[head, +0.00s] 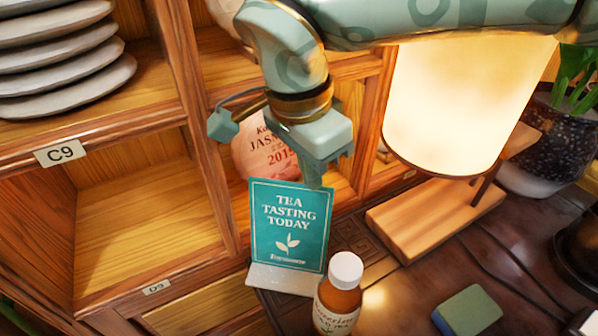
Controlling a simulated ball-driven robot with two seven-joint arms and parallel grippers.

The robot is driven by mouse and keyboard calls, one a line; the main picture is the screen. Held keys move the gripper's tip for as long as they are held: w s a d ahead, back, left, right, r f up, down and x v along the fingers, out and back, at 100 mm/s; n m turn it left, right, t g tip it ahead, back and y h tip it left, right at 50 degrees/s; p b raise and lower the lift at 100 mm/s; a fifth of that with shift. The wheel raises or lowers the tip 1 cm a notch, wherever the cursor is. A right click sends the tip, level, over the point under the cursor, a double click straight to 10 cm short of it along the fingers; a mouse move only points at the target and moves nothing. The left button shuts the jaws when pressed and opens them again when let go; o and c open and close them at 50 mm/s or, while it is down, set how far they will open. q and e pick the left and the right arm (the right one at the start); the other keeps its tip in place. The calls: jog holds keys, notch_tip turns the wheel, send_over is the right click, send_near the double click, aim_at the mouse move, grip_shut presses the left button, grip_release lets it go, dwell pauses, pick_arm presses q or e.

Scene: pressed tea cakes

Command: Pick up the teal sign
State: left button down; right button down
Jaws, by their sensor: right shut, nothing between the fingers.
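The teal sign (290,222) reads "TEA TASTING TODAY" and stands upright in a pale base (284,280) near the counter's left edge. My right gripper (314,180) points down at the sign's top edge, towards its right side. Its fingers are shut with nothing held. I cannot tell whether they touch the sign. The right arm comes in from the upper right and hides part of the shelf behind. My left gripper is not in view.
A bottle (338,295) with a white cap stands close in front of the sign's right side. A lit lamp (458,105) on a wooden base (420,222) stands to the right. A green sponge-like block (467,311) lies at the front. A wrapped tea cake (262,152) stands behind the gripper.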

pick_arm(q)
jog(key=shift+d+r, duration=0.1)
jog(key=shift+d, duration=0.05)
pick_arm(e)
jog(key=shift+s+f, duration=0.25)
